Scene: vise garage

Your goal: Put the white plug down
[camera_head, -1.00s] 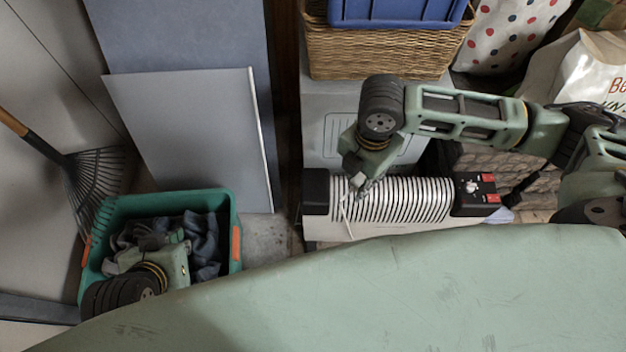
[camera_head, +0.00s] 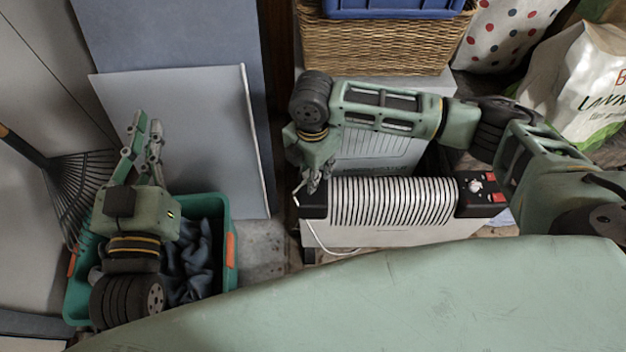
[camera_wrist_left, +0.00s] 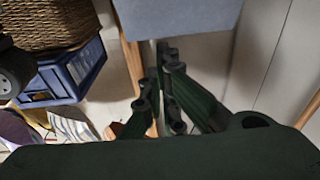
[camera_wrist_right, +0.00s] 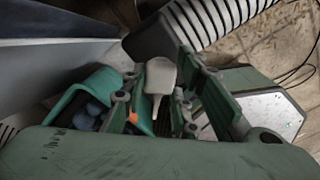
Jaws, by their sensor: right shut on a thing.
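The white plug (camera_wrist_right: 160,75) is between the fingers of my right gripper (camera_wrist_right: 160,85) in the right wrist view, and the gripper is shut on it. In the head view, my right gripper (camera_head: 316,182) is above the left end of the heater (camera_head: 395,200), and its fingers hide the plug there. A thin white cord (camera_head: 318,240) loops down in front of the heater. My left gripper (camera_head: 147,125) is raised above the green bin, with nothing seen in it. Its fingers are close together, and I cannot tell whether they meet.
The green bin (camera_head: 228,255) holds dark cloth. A rake (camera_head: 80,190) and grey panels (camera_head: 200,130) lean at the left. A wicker basket (camera_head: 385,45) is behind the heater. A white bag (camera_head: 575,85) stands at the right. Bare floor (camera_head: 262,245) shows between bin and heater.

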